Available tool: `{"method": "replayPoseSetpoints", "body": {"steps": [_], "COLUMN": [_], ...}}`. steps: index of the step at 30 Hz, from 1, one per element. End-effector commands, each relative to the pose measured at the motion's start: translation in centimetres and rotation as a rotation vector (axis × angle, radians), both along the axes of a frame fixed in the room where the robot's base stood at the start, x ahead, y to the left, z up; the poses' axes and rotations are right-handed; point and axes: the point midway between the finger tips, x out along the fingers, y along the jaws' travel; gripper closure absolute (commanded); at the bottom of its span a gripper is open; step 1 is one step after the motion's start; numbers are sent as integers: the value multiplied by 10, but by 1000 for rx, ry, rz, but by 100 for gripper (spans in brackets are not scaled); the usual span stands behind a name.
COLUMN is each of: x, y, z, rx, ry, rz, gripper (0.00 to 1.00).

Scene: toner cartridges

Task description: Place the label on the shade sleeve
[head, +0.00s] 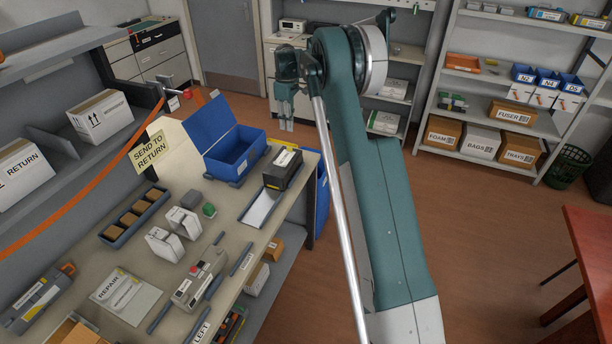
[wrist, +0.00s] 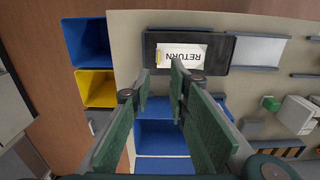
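The label, white with a yellow mark and the word RETURN, lies on top of a dark box-like piece (wrist: 236,50), which I take to be the shade sleeve. In the head view the dark sleeve (head: 284,174) sits at the bench's right edge, with the white label (head: 285,157) on its upper face. In the wrist view the label (wrist: 184,55) looks flat, inside the sleeve's outline. My gripper (head: 285,123) is raised above the bench's far right end. Its green fingers (wrist: 161,70) are apart with nothing between them. The right fingertip overlaps the label's edge in view; no contact can be made out.
A blue bin (head: 237,150) with an open lid stands behind the sleeve. A pale plate between rails (head: 261,209) lies in front of it. White cartridges (head: 165,244) and a divided tray (head: 135,216) are further left. Blue (wrist: 85,40) and yellow (wrist: 95,88) bins are beside the bench.

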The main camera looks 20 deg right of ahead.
Motion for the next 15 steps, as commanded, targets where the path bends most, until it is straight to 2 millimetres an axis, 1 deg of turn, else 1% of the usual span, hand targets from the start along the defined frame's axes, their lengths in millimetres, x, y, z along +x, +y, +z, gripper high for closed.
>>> {"method": "replayPoseSetpoints", "body": {"steps": [5, 8, 15], "x": [-13, -23, -55], "y": [7, 13, 27], "z": [24, 42, 88], "rx": [-2, -4, -6], "ry": [-16, -32, -73], "rz": [-21, -39, -92], "gripper": [82, 82, 82]}}
